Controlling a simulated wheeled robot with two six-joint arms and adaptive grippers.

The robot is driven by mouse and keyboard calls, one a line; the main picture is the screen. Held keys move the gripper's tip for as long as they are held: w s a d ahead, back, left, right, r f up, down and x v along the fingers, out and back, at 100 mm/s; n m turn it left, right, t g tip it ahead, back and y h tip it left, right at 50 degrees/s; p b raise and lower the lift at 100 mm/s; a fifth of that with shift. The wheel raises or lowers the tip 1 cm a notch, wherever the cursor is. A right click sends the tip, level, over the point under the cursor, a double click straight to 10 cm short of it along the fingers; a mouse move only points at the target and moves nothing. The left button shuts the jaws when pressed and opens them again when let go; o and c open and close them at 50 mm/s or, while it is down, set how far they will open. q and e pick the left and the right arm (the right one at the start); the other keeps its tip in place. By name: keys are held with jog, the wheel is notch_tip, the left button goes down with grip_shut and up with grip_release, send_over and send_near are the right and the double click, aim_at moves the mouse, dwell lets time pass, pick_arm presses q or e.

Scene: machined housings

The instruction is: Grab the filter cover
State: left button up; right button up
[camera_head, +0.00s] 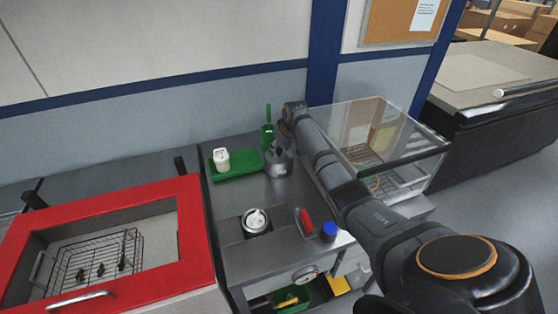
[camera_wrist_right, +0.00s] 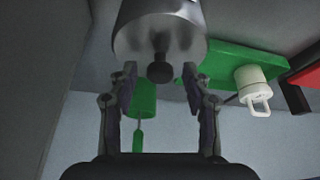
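A metal cylinder with a dark round knob (camera_wrist_right: 160,70) is beyond my right gripper (camera_wrist_right: 163,78). In the right wrist view the gripper is open, with one finger on each side of the knob and gaps showing. This metal cylinder (camera_head: 278,163) also stands at the back of the grey bench in the head view, below my right gripper (camera_head: 285,133). It looks most like the filter cover on its housing, but I cannot be sure. My left gripper is not in view.
A green tray (camera_head: 240,173) holds a white looped-handle container (camera_head: 221,159). A green bottle (camera_head: 267,133) stands behind the cylinder. A pot (camera_head: 257,229), a red object (camera_head: 304,221) and a blue-capped item (camera_head: 329,231) are in front. A clear-walled box (camera_head: 408,150) is to the right.

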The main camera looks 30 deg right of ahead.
grip_shut()
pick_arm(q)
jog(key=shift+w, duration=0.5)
pick_arm(e)
jog(key=shift+r, duration=0.1)
